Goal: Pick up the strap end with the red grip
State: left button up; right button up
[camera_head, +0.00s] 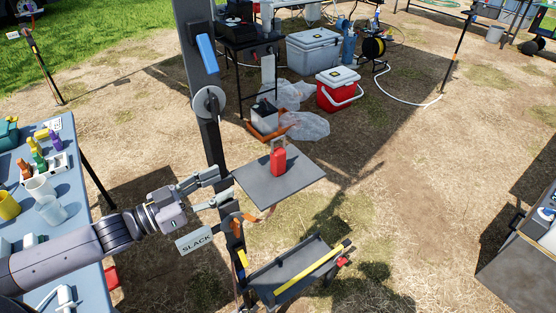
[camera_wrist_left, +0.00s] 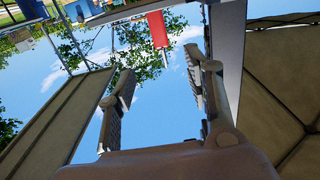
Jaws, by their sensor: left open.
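The red grip (camera_head: 278,161) of the strap end shows upright at the grey plate (camera_head: 255,188), with a thin piece at its top. I cannot tell whether it rests on the plate or hangs over it. My left gripper (camera_head: 222,187) is open and empty beside the dark post, left of the plate and apart from the grip. In the left wrist view the red grip (camera_wrist_left: 158,29) shows beyond the open fingers (camera_wrist_left: 165,82), near the top edge, with a thin tip below it. The rest of the strap is hard to make out.
The dark post (camera_head: 212,135) stands close to my gripper. A "SLACK" sign (camera_head: 194,241) hangs beside my wrist. A dark tray (camera_head: 285,262) with a yellow bar is below the plate. A blue table (camera_head: 75,165) with cups is at left. Air right of the plate is clear.

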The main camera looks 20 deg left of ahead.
aim_at(272, 160)
pick_arm(q)
jog(key=p+x, duration=0.2)
jog(key=x, duration=0.9)
jog(key=shift+w+d, duration=0.25)
jog(key=p+x, duration=0.2)
jog(key=x, duration=0.3)
jog(key=shift+w+d, duration=0.1)
jog(key=shift+c, duration=0.4)
jog(key=shift+c, duration=0.6)
grip_shut()
